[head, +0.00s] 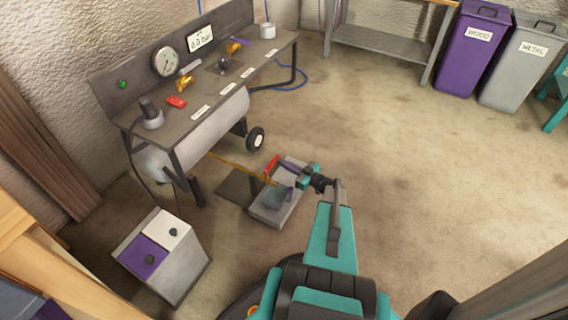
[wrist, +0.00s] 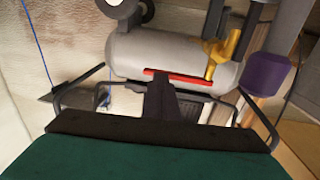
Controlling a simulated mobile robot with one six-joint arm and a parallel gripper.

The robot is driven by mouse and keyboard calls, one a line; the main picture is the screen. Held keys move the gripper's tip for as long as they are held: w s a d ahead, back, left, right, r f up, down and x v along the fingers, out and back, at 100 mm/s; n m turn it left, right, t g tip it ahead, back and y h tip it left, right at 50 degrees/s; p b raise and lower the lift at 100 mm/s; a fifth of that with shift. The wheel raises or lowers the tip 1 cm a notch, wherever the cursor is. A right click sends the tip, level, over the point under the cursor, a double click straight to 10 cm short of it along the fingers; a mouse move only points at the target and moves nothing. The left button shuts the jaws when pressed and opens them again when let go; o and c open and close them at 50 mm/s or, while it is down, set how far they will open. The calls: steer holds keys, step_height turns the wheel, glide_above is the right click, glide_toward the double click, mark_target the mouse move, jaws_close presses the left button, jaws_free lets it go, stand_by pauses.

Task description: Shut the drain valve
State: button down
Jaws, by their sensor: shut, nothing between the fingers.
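The drain valve has a red lever (head: 271,165) and sits at the outer end of a brass pipe (head: 235,166) from under the grey tank. In the head view the lever is angled across the pipe. In the wrist view the red lever (wrist: 190,77) lies crosswise just beyond my fingers, with brass pipework (wrist: 229,52) at its right end. My gripper (head: 288,168) is shut and empty, close to the right of the lever. In the wrist view my gripper (wrist: 160,82) overlaps the lever's middle; I cannot tell whether they touch.
A grey catch box (head: 277,212) stands on the floor below the valve. The grey tank (head: 205,135) hangs under a bench with a gauge (head: 165,62) and a 0.0 bar display (head: 200,38). A purple-and-white-topped box (head: 160,260) stands at left. Floor to the right is clear.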

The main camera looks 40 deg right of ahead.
steer(key=d+p+v, duration=0.1)
steer(key=p+v, duration=0.2)
steer(key=v, duration=1)
steer(key=shift+d, duration=0.4)
steer(key=w+a+r+m+g+h+p, duration=0.1)
steer(key=w+r+m+g+h+p, duration=0.1)
steer(key=w+h+p, duration=0.3)
steer(key=w+a+r+m+g+h+p, duration=0.1)
steer(key=w+a+r+h+p, duration=0.1)
steer(key=w, duration=0.4)
steer(key=a+m+g+h+p, duration=0.2)
steer(key=a+g+p, duration=0.35)
steer(key=a, duration=0.25)
steer(key=s+a+r+g+y+p, duration=0.1)
steer(key=s+a+r+g+p, duration=0.3)
steer(key=s+a, duration=0.5)
steer(key=s+a+r+n+g+y+p, duration=0.1)
steer(key=s+a+r+g+p, duration=0.3)
steer(key=s+a, duration=0.6)
steer(key=s+a+r+n+g+y+p, duration=0.1)
steer(key=s+a+r+g+y+p, duration=0.2)
steer(key=a, duration=1.4)
steer(key=s+g+p, duration=0.1)
steer(key=s+g, duration=0.2)
steer(key=s, duration=0.3)
steer(key=shift+s+r+p, duration=0.3)
steer(key=shift+s+r, duration=0.05)
steer(key=shift+r, duration=0.05)
